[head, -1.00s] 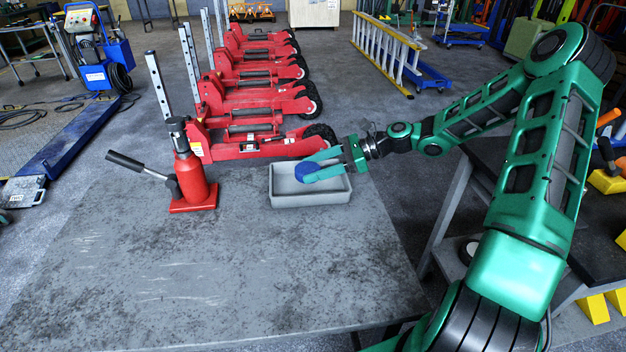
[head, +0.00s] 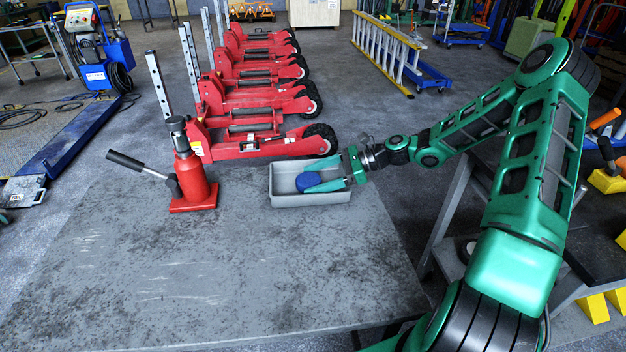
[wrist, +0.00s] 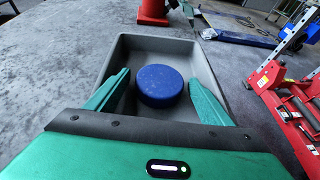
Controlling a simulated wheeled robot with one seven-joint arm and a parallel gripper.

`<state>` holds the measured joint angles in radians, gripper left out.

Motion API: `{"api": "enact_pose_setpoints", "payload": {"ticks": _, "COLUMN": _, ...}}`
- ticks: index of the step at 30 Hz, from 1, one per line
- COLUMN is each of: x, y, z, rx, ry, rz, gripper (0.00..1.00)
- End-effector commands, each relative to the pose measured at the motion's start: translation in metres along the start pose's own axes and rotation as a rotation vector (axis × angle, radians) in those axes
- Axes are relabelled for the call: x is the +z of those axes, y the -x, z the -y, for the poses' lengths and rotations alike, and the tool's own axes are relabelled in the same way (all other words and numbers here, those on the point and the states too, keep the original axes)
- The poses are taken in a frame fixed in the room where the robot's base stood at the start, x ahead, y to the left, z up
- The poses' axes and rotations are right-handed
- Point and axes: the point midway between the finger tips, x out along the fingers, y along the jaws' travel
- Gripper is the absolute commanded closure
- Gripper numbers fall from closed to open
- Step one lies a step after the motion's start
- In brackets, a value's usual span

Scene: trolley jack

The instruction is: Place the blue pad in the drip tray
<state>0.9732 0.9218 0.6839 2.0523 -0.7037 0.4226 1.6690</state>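The blue pad (head: 308,182) is a short round disc. In the wrist view the pad (wrist: 160,86) appears to lie flat on the floor of the grey drip tray (wrist: 203,70), toward its far part. The drip tray (head: 310,199) stands on the worn grey table near its far edge. My gripper (head: 311,180) reaches into the tray from the right. In the wrist view its green fingers (wrist: 159,82) are spread on either side of the pad, with small gaps showing, so it is open.
A red bottle jack (head: 192,178) with a black handle stands on the table left of the tray. Red trolley jacks (head: 260,145) line the floor beyond the table. The table's front and middle (head: 230,270) are clear.

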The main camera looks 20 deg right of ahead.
Motion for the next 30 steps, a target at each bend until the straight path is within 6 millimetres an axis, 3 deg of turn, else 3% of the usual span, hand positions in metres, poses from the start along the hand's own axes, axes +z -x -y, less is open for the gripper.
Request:
{"api": "enact_pose_setpoints", "payload": {"ticks": 8, "x": 0.002, "y": 0.01, "z": 0.001, "rx": -0.003, "ry": 0.0, "rz": 0.0, "gripper": 0.25}}
{"api": "enact_pose_setpoints", "payload": {"ticks": 21, "x": 0.001, "y": 0.092, "z": 0.001, "rx": -0.004, "ry": 0.0, "rz": -0.002, "gripper": 0.25}}
{"api": "enact_pose_setpoints", "payload": {"ticks": 30, "x": 0.002, "y": 0.119, "z": 0.0, "rx": -0.001, "ry": -0.001, "rz": 0.0, "gripper": 0.25}}
